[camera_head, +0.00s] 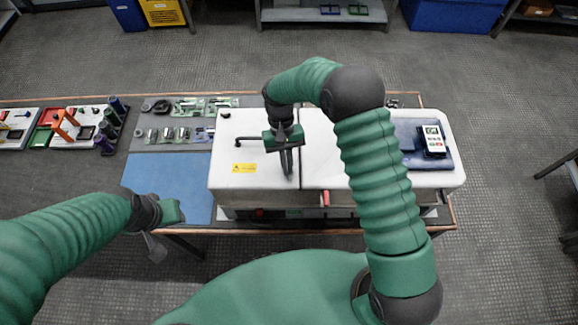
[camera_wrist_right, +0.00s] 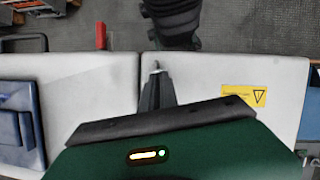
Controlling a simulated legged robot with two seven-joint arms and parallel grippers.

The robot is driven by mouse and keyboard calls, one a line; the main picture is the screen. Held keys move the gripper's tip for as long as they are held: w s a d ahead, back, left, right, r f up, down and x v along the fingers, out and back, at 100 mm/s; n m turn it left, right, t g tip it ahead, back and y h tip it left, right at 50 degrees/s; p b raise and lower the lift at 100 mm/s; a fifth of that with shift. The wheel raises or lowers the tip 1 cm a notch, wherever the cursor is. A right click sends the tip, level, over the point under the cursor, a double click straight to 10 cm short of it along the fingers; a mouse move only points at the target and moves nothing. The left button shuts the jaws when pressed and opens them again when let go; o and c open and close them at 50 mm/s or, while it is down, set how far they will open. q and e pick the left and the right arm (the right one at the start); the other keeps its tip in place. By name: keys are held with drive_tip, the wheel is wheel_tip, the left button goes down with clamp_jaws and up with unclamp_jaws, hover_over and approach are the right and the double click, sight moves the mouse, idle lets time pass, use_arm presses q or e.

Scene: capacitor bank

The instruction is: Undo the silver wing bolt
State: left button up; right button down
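My right gripper (camera_head: 288,170) points down over the left panel, close to the seam.
A black handle (camera_head: 258,139) stands on the left panel beside the right gripper. A blue tray with a meter (camera_head: 433,140) sits on the right panel. A red handle (camera_head: 325,198) is at the cabinet front. The blue mat (camera_head: 165,180) is bare.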

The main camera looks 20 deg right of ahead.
sight(286, 180)
drive_tip(key=n, duration=0.2)
drive_tip(key=n+h, duration=0.1)
drive_tip(key=a+n+h, duration=0.1)
drive_tip(key=n, duration=0.1)
drive_tip(key=shift+s+f+n+b, duration=0.3)
drive_tip(key=shift+s+f+b, duration=0.1)
drive_tip(key=n, duration=0.1)
drive_tip(key=n+t+h, duration=0.1)
drive_tip(key=n, duration=0.1)
drive_tip(key=shift+s+a+n, duration=0.2)
drive_tip(key=shift+a+n, duration=0.1)
drive_tip(key=shift+s+a+n+t+h, duration=0.15)
drive_tip(key=shift+n+t+h, duration=0.15)
drive_tip(key=shift+n, duration=0.6)
drive_tip(key=shift+s+a+n+t+h, duration=0.15)
drive_tip(key=shift+n+t+h, duration=0.15)
drive_tip(key=shift+n, duration=0.6)
drive_tip(key=shift+d, duration=0.1)
drive_tip(key=c, duration=1.6)
unclamp_jaws()
drive_tip(key=shift+s+r, duration=0.1)
drive_tip(key=shift+s, duration=0.05)
